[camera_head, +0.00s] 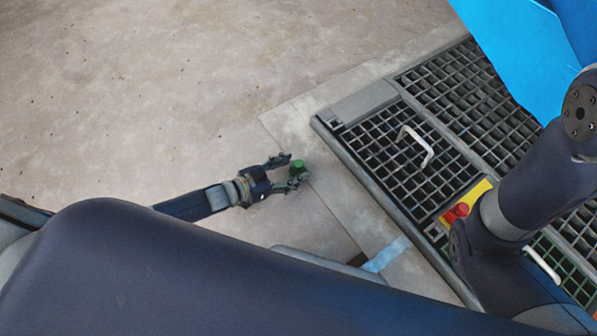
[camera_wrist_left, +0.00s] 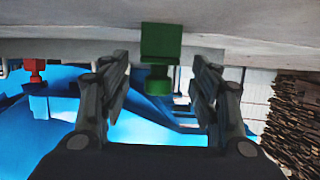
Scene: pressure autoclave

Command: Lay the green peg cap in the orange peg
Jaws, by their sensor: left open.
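The green peg cap (camera_head: 297,166) is a small green block at the tips of my left gripper (camera_head: 293,172), beside the dark grating. In the left wrist view, the cap (camera_wrist_left: 160,55) shows as a squarish block with a narrower round part, against a grey concrete surface. It lies centred between the two spread fingers of my left gripper (camera_wrist_left: 163,95), near their tips, with gaps on both sides. My left gripper is open and holds nothing. My right arm shows at the right, but its gripper is out of view. I cannot make out the orange peg clearly.
A dark metal grating (camera_head: 375,150) with a white handle (camera_head: 416,146) lies right of the cap. A red button on a yellow base (camera_head: 477,192) sits on it. Blue panels (camera_head: 520,50) stand at upper right. The concrete floor (camera_head: 150,90) at left is clear.

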